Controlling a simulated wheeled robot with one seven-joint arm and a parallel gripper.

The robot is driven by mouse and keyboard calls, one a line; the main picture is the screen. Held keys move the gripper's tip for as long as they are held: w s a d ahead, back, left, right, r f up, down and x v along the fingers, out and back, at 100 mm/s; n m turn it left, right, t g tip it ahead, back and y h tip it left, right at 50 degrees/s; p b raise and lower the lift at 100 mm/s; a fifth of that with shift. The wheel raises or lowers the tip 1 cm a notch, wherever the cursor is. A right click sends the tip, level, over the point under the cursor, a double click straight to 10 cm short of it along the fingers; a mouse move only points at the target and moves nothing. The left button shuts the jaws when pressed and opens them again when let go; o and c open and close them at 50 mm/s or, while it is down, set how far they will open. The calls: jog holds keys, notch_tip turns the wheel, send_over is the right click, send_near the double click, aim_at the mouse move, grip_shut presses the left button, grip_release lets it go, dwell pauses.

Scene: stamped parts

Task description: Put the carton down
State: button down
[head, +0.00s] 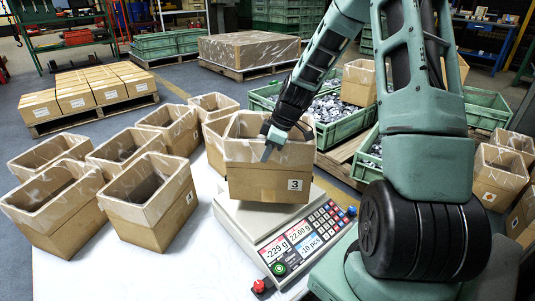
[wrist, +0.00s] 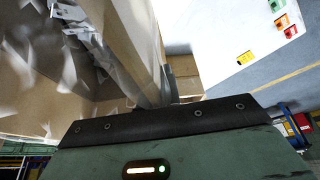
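The carton (head: 262,182) is an open-topped cardboard box with a pale taped rim and a "3" label, upright over the scale (head: 235,226) in the head view. My gripper (head: 267,152) reaches over its rim from the right and is shut on the near wall, one finger showing outside. In the wrist view the carton's wall (wrist: 128,45) runs down to the gripper, and grey metal parts show inside. The display reads "-229 g" and "-10 pcs", so the carton's weight appears off the plate. Any gap beneath is too small to tell.
Several open cartons (head: 150,205) crowd the white table (head: 95,268) to the left, and one (head: 214,140) stands close behind the held carton. A red button (head: 260,286) sits by the scale's front. Green crates (head: 345,130) of metal parts lie behind.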

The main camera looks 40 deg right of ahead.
aim_at(286, 176)
jog(key=shift+f+b, duration=1.25)
jog(key=shift+f, duration=1.55)
jog(key=c, duration=1.6)
grip_release()
